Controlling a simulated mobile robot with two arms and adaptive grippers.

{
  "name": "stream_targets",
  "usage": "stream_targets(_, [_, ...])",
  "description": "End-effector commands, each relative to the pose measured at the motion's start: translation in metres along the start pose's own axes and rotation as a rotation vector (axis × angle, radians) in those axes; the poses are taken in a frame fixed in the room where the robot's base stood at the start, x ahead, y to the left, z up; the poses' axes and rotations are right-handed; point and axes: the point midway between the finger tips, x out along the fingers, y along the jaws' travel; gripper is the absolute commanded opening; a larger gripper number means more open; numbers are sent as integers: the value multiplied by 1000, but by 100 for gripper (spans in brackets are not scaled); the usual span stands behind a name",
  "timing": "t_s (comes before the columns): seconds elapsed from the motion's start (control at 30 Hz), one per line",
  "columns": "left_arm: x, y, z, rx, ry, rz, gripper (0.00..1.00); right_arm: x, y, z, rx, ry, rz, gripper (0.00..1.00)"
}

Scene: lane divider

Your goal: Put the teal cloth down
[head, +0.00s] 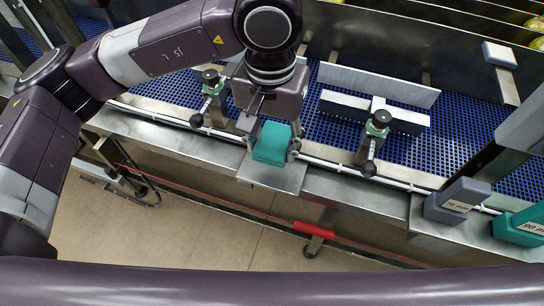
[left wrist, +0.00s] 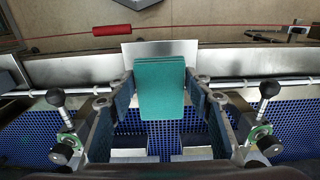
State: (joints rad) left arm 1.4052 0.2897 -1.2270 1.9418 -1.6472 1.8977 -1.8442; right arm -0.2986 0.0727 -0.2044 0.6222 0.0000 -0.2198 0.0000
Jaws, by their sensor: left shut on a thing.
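The teal cloth (head: 271,143) is a folded, block-like pad. My left gripper (head: 269,136) is shut on it, with a finger at either side. In the left wrist view the cloth (left wrist: 160,88) sits between the fingers. A small steel plate (head: 286,180) juts from the conveyor's front edge just below the cloth. It also shows in the left wrist view (left wrist: 131,52), behind the cloth. I cannot tell whether the cloth touches the plate. My right gripper is not in view.
Green-collared clamps with black knobs stand left (head: 211,78) and right (head: 378,123) of the gripper. A white-topped divider (head: 372,105) lies on the blue conveyor belt (head: 440,140). Grey (head: 457,200) and teal (head: 520,226) blocks sit at the right. A red roller (head: 314,229) is below.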

Motion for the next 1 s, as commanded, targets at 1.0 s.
stream_targets(1.0, [75, 0, 2, 0, 2, 0, 7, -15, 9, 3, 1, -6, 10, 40])
